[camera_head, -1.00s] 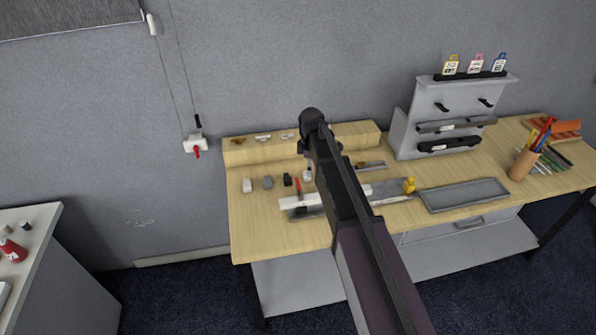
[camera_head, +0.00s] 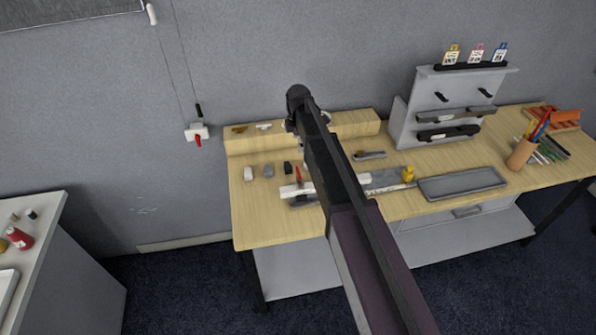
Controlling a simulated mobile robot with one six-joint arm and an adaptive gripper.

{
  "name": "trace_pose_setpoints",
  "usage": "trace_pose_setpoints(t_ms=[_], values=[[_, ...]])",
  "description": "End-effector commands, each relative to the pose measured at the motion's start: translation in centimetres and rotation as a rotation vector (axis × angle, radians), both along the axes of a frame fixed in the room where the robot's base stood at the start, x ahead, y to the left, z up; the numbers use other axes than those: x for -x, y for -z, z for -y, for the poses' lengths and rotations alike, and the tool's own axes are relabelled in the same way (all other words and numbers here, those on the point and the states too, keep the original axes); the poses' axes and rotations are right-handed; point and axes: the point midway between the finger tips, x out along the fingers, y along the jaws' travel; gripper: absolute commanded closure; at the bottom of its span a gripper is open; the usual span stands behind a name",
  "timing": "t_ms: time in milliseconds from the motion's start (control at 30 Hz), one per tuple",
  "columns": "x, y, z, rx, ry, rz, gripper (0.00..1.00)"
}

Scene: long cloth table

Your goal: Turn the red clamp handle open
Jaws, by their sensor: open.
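A short red handle (camera_head: 298,174) stands up from a long grey and white fixture (camera_head: 296,190) near the front left of the wooden bench. A second red lever (camera_head: 198,141) hangs from a white box on the wall, left of the bench. The frames do not settle which one is the clamp handle. My gripper (camera_head: 301,146) is mostly hidden by my arm's end. It is open, above the back of the bench and apart from both red parts. My forearm covers part of the fixture.
Small blocks (camera_head: 268,171) sit left of the red handle. A yellow piece (camera_head: 409,174), a grey tray (camera_head: 462,184), a grey rack (camera_head: 455,100) and a pen cup (camera_head: 522,153) are to the right. A white cabinet (camera_head: 45,240) stands at left.

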Motion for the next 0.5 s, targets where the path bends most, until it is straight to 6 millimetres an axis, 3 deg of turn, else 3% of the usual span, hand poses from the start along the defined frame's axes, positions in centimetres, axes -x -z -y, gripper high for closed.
trace_pose_setpoints(t_ms=[500], values=[[0.0,3.8,0.1,0.000,0.002,0.000,0.00]])
